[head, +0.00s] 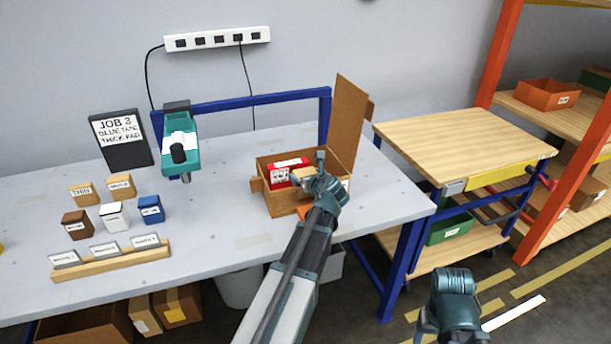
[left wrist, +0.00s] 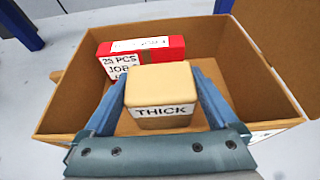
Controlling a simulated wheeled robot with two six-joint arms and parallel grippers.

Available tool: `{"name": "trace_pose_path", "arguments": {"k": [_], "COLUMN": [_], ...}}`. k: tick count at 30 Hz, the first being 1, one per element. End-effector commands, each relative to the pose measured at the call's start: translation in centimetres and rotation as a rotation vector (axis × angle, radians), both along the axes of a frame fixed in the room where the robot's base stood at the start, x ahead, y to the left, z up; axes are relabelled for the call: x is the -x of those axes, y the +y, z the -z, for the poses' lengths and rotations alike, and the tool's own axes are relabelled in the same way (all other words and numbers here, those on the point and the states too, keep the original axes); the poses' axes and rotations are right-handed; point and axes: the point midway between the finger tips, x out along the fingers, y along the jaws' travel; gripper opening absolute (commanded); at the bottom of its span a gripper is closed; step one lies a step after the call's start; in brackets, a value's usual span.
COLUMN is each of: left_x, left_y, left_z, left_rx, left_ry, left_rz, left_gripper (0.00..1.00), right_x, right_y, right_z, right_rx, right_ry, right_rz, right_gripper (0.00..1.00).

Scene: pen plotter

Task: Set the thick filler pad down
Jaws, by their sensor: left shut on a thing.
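The thick filler pad (left wrist: 160,85) is a tan block with a label reading THICK. My left gripper (left wrist: 160,76) is shut on it, one blue finger on each side. In the head view my left gripper (head: 318,178) is over the right part of the open cardboard box (head: 281,204) on the table. The box also shows in the left wrist view (left wrist: 70,98). A red carton (left wrist: 148,50) lies inside it, beyond the pad; it also shows in the head view (head: 282,177). I cannot tell whether the pad touches the box floor. My right gripper (head: 450,310) is low at the bottom right, its fingers unclear.
The box's tall flap (head: 345,115) stands up at its back right. A teal hand tool (head: 180,145) hangs left of the box. Several small labelled blocks, a sign (head: 121,140) and a wooden card rail (head: 112,260) are on the left. A wooden cart (head: 460,145) stands right.

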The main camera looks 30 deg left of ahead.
Motion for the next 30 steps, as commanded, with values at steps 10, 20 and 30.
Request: {"name": "trace_pose_path", "arguments": {"k": [10,20,30], "left_x": [0.0,0.9,5.3], "left_y": [0.0,-0.9,-6.0], "left_z": [0.1,-1.9,-4.7], "left_rx": [0.0,0.0,-0.001], "left_ry": [0.0,0.0,0.001], "left_rz": [0.0,0.003,0.003], "left_gripper": [1.0,1.0,1.0], "right_x": [0.0,0.0,0.0], "right_y": [0.0,0.0,0.0], "right_z": [0.1,-1.9,-4.7], "right_rx": [0.0,0.0,0.0], "right_ry": [0.0,0.0,0.0], "right_rz": [0.0,0.0,0.0], "right_gripper": [0.7,0.7,0.7]}}
